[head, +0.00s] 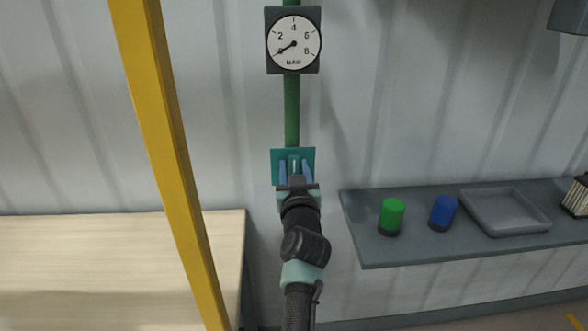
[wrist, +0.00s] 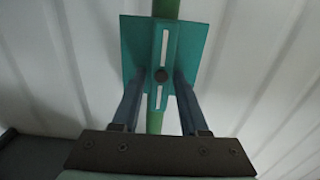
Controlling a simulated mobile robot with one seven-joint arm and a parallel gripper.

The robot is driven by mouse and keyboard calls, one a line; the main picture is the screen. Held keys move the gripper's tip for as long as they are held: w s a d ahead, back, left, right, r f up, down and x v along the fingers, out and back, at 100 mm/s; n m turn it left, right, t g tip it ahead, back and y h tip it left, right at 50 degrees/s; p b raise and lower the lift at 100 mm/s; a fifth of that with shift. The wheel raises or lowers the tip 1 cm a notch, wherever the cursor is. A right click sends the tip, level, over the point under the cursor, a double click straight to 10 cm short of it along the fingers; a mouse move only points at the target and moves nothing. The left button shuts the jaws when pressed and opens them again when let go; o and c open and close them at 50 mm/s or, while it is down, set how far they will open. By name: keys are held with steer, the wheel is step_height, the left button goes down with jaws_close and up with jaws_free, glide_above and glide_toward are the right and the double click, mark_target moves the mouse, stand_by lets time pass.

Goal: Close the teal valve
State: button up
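The teal valve (head: 308,153) is on a green vertical pipe (head: 292,112) by the wall. In the wrist view it shows a square teal plate (wrist: 200,42). An upright teal handle (wrist: 165,45) with a white stripe and a dark round pivot stands in front of the plate, in line with the pipe. My gripper (head: 294,167) is in front of the valve. In the wrist view its two blue-grey fingers (wrist: 160,78) stand apart, one on each side of the handle. A gap shows beside each finger, and the gripper looks open. Contact with the plate cannot be told.
A round gauge (head: 293,42) sits above, its needle at the low end. A yellow post (head: 160,110) stands left, before a wooden table (head: 100,260). A grey shelf (head: 400,250) at right holds a green can (head: 391,214), a blue can (head: 443,211) and a grey tray (head: 505,232).

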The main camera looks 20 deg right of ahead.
jaws_close()
steer(key=m, duration=0.4)
steer(key=shift+d+f+m+b, duration=0.1)
steer(key=shift+d+m+b, duration=0.15)
steer(key=shift+m+b, duration=0.05)
steer(key=m, duration=0.4)
steer(key=shift+s+d+f+m, duration=0.15)
steer(key=shift+d+m, duration=0.1)
steer(key=shift+m, duration=0.05)
steer(key=shift+d+f+m+p, duration=0.1)
steer(key=shift+f+m+p, duration=0.05)
steer(key=shift+m, duration=1.3)
steer(key=shift+d+f+m+p, duration=0.1)
steer(key=shift+f+m+p, duration=0.1)
steer(key=shift+m, duration=1.3)
steer(key=shift+f+m+p, duration=0.1)
steer(key=shift+f+m, duration=0.05)
steer(key=shift+m, duration=1.3)
